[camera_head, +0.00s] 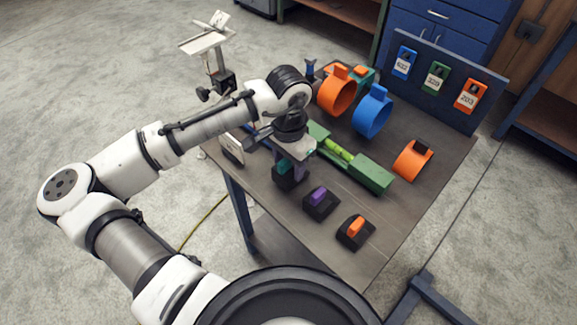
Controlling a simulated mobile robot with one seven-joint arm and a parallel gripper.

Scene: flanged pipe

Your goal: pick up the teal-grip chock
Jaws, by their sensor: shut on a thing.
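The teal-grip chock (283,178) is a dark block with a teal grip, at the left front edge of the table. My gripper (291,160) is above it, pointing down, and is shut on its teal grip. The fingers and wrist hide part of the grip. I cannot tell whether the block touches the tabletop or is slightly raised.
A purple-grip chock (320,203) and an orange-grip chock (354,232) stand to the right on the table (415,205). Behind are a green block (371,176), an orange ring (336,95), a blue ring (372,112) and an orange half ring (412,161). A panel with tags (437,78) stands at the back.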

